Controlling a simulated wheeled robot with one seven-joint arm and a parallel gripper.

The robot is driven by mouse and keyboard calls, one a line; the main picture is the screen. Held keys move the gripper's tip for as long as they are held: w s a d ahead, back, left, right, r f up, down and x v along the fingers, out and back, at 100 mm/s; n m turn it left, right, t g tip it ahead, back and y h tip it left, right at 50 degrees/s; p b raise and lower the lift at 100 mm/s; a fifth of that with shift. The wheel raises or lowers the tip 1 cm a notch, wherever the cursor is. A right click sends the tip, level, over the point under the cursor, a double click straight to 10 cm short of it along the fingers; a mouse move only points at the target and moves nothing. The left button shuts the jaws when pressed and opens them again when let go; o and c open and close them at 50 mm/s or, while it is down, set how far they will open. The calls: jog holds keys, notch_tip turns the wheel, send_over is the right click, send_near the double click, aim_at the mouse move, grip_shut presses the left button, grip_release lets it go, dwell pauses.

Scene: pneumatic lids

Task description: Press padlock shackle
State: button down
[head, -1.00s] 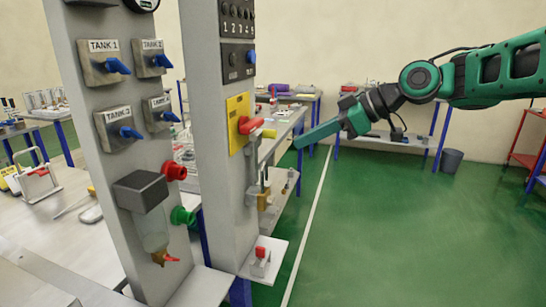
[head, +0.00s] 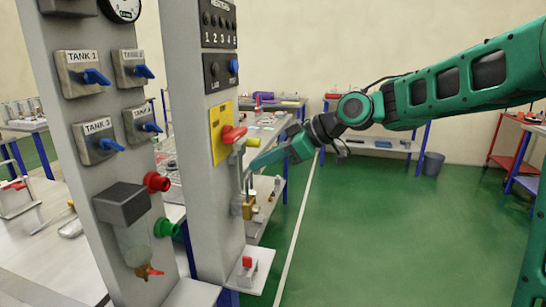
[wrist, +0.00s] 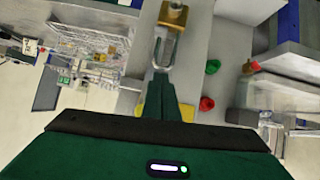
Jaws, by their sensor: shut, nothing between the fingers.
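The padlock has a brass body (head: 248,208) and a grey U-shaped shackle (head: 247,184). It hangs on the side of the right grey column, below the red handle. In the wrist view its brass body (wrist: 173,14) is at the top, with the shackle (wrist: 165,52) pointing down toward my fingers. My gripper (head: 255,166) is shut and empty, its green fingers slanting down-left to just above and right of the shackle. In the wrist view the fingertips (wrist: 161,78) are in line with the shackle's open-looking end. I cannot tell whether they touch it.
A red handle (head: 233,133) on a yellow plate (head: 217,146) sits just above the padlock. A small shelf with a red switch (head: 247,262) is below. Green floor to the right is free.

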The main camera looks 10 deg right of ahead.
jog(key=shift+w+a+f, duration=0.25)
jog(key=shift+a+f, duration=0.1)
jog(key=shift+a, duration=0.15)
jog(key=shift+f, duration=0.15)
